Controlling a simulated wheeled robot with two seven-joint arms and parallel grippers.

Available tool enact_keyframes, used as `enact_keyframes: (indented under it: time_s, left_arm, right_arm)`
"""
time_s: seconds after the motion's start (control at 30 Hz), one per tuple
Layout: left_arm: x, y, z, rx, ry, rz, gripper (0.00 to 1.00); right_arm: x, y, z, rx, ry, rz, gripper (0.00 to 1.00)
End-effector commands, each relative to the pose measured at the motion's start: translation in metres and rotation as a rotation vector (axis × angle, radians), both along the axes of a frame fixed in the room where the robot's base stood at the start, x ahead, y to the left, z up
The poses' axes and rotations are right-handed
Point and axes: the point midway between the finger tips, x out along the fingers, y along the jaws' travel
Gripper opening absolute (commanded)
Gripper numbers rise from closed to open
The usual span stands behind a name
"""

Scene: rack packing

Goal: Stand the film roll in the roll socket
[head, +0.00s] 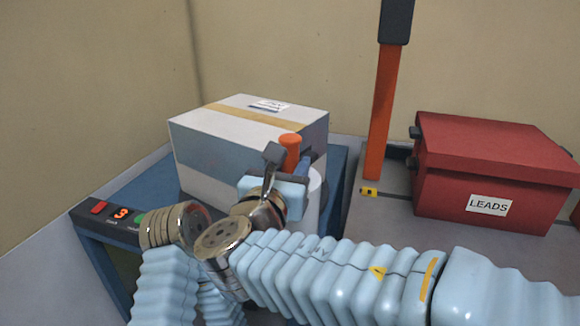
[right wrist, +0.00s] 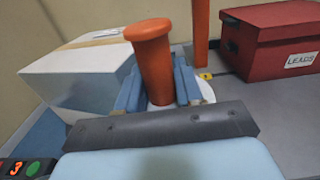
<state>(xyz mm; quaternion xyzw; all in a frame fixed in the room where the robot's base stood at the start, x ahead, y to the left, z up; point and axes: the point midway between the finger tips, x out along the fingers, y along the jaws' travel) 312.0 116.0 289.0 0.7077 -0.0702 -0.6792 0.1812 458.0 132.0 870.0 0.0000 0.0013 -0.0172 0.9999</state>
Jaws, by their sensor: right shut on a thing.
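The film roll shows an orange handle-like top (head: 290,143) and a white body (head: 313,200), mostly hidden behind my right gripper in the head view. My right gripper (head: 291,164) is shut on the orange part, with a finger on each side. In the right wrist view the orange part (right wrist: 150,58) stands up, slightly tilted, between the blue fingers of the right gripper (right wrist: 158,88), and a bit of white (right wrist: 206,91) shows behind the fingers. Whether the roll's lower end touches anything is hidden. I cannot make out the roll socket. My left gripper is not seen.
A white carton with a tan tape strip (head: 245,118) stands on the blue table (head: 128,195), close behind the gripper. An orange post with a dark top (head: 385,95) and a red LEADS box (head: 490,175) stand on the grey surface (head: 385,240) at right. A control panel (head: 120,215) reads 3.

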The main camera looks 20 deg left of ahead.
Motion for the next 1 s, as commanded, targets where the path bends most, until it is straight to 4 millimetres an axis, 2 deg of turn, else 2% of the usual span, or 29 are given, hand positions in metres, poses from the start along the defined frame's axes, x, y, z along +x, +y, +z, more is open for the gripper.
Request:
enact_keyframes:
  time_s: [1.0]
  left_arm:
    - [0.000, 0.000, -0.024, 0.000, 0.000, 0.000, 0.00]
  right_arm:
    - [0.000, 0.000, -0.031, 0.001, -0.003, 0.001, 0.00]
